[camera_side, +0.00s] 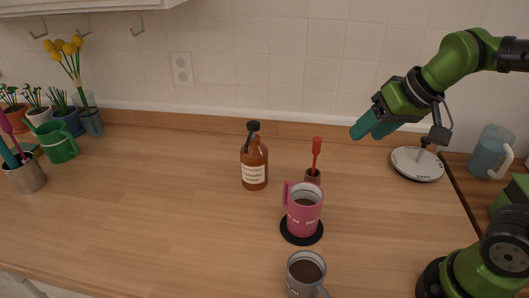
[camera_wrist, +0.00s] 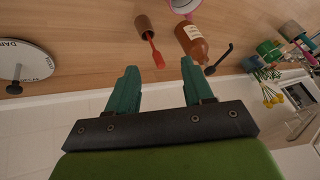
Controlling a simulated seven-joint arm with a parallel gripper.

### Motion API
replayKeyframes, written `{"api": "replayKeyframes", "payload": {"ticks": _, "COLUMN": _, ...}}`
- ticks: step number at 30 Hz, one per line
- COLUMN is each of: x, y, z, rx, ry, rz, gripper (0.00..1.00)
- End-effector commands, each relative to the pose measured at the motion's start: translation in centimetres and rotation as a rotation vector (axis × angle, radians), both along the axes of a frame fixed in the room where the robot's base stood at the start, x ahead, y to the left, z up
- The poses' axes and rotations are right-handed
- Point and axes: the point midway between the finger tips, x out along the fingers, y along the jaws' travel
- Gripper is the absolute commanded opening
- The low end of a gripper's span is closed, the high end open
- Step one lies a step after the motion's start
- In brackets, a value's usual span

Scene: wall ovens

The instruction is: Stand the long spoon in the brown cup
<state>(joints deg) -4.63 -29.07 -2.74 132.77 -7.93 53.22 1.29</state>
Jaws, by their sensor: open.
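The small brown cup (camera_side: 313,177) stands on the counter behind the pink mug; it also shows at the top of the wrist view (camera_wrist: 143,22). A red long-handled utensil (camera_side: 317,147), which looks like a spoon or spatula, stands upright in it, head up; it shows in the wrist view too (camera_wrist: 155,54). I cannot tell if this is the long spoon. My gripper (camera_side: 367,127) is open and empty, above the counter to the right of the cup. In the wrist view its green fingers (camera_wrist: 157,80) are apart with nothing between them.
A brown pump bottle (camera_side: 254,165) stands left of the cup. The pink mug (camera_side: 304,214) sits on a black coaster, with a grey mug (camera_side: 304,272) in front. A white round scale (camera_side: 417,164) is at right. A metal pot of utensils (camera_side: 27,176) stands far left. The left-centre counter is clear.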

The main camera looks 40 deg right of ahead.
Motion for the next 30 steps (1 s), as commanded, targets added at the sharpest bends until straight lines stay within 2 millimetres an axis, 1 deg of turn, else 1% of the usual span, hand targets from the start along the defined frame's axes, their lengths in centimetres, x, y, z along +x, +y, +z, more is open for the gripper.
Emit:
{"api": "replayKeyframes", "payload": {"ticks": 1, "x": -1.6, "y": 0.1, "z": 0.0, "rx": 0.025, "ry": -0.027, "rz": -0.015, "gripper": 0.51}}
{"api": "replayKeyframes", "payload": {"ticks": 3, "x": -3.0, "y": 0.4, "z": -0.3, "rx": 0.053, "ry": -0.052, "rz": -0.027, "gripper": 0.51}}
{"api": "replayKeyframes", "payload": {"ticks": 7, "x": -4.4, "y": 0.7, "z": -0.7, "rx": 0.081, "ry": -0.081, "rz": -0.043, "gripper": 0.51}}
{"api": "replayKeyframes", "payload": {"ticks": 11, "x": -4.8, "y": 0.8, "z": -0.9, "rx": 0.088, "ry": -0.086, "rz": -0.046, "gripper": 0.51}}
{"api": "replayKeyframes", "payload": {"ticks": 30, "x": -4.7, "y": 0.8, "z": -0.8, "rx": 0.088, "ry": -0.086, "rz": -0.045, "gripper": 0.51}}
